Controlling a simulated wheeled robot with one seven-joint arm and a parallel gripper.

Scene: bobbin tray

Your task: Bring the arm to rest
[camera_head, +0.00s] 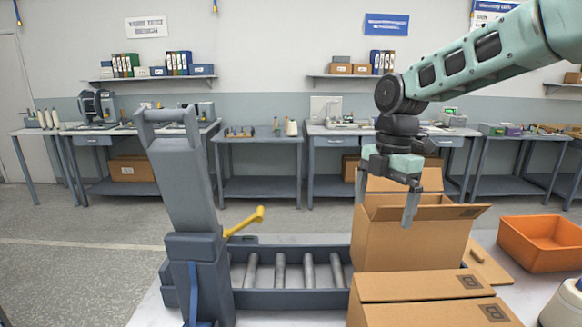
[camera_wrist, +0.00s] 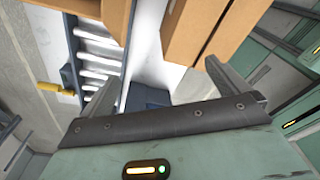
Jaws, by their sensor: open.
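My gripper (camera_head: 386,205) hangs from my green and black arm at the upper right in the head view, its fingers pointing down in front of the open cardboard box (camera_head: 411,238). In the wrist view my gripper (camera_wrist: 160,88) has its two fingers spread wide apart, with nothing between them. A grey tray (camera_head: 290,299) with several metal rods lies to the left of the box. It also shows at the upper left of the wrist view (camera_wrist: 67,76). The exact gap between gripper and box is hard to tell.
A closed cardboard box (camera_head: 425,287) stands at the front. An orange bin (camera_head: 543,243) sits on the right, a white spool (camera_head: 565,305) at the right edge.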

